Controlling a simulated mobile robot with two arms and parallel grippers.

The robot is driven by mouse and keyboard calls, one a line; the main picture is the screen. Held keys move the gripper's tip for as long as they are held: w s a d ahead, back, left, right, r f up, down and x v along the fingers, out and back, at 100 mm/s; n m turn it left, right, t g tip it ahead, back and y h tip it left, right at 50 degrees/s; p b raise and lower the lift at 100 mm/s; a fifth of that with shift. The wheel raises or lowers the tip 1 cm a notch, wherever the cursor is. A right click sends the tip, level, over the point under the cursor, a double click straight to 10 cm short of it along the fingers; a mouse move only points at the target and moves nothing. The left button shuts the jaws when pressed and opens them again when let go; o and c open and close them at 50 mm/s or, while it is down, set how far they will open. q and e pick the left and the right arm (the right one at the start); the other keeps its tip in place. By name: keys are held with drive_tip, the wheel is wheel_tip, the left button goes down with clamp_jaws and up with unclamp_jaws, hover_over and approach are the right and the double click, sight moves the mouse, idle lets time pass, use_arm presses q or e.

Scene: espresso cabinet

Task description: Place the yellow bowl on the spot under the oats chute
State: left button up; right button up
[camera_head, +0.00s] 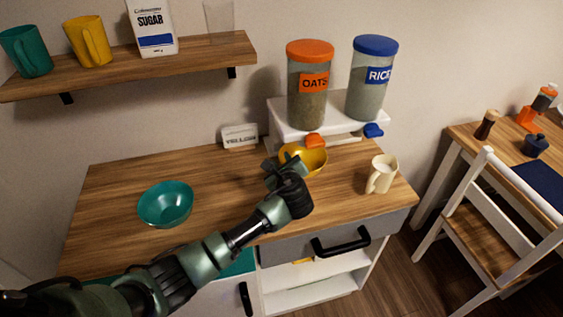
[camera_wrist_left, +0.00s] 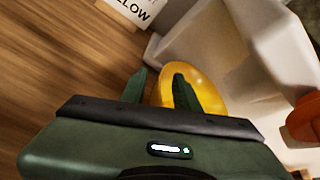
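The yellow bowl (camera_head: 314,160) stands upright on the wooden counter, just in front of and below the orange oats chute (camera_head: 315,141). My left gripper (camera_head: 283,165) is at the bowl's left side. In the left wrist view, the bowl (camera_wrist_left: 208,92) lies partly behind the fingers of my left gripper (camera_wrist_left: 160,80). The fingers are apart, one outside the bowl's left edge and one over the bowl; contact with the rim is not clear. The oats container (camera_head: 306,90) with orange lid stands on the white dispenser stand (camera_head: 288,128). My right gripper is not in view.
The rice container (camera_head: 367,85) and its blue chute (camera_head: 373,131) are to the right. A cream mug (camera_head: 382,174) stands on the right of the counter, a teal bowl (camera_head: 165,204) on the left. A "YELLOW" sign (camera_head: 240,137) stands behind. The counter's left is mostly clear.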

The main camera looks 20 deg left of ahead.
use_arm(q)
drive_tip(key=v, duration=1.2)
idle(0.3)
